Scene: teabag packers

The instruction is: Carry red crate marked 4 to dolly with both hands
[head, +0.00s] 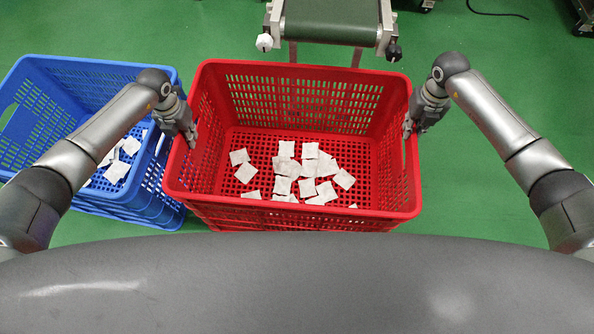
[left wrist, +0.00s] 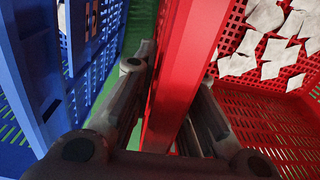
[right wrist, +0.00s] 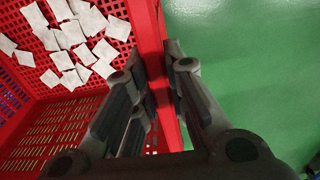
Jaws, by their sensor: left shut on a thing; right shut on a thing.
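The red crate (head: 292,211) is in the middle of the head view, with several white teabags (head: 285,168) lying loose on its floor. No number shows on the faces I can see. My left gripper (head: 190,132) is shut on the crate's left wall near the rim; in the left wrist view its fingers (left wrist: 172,100) straddle the red wall. My right gripper (head: 409,124) is shut on the crate's right wall; in the right wrist view its fingers (right wrist: 160,85) sit on both sides of that wall. I cannot tell the crate's height above the floor. No dolly is recognisable.
A blue crate (head: 95,62) with several teabags stands close to the left of the red crate; its wall (left wrist: 40,75) is near my left gripper. A conveyor (head: 331,20) is at the top, beyond the red crate. Green floor (head: 490,200) is clear at the right.

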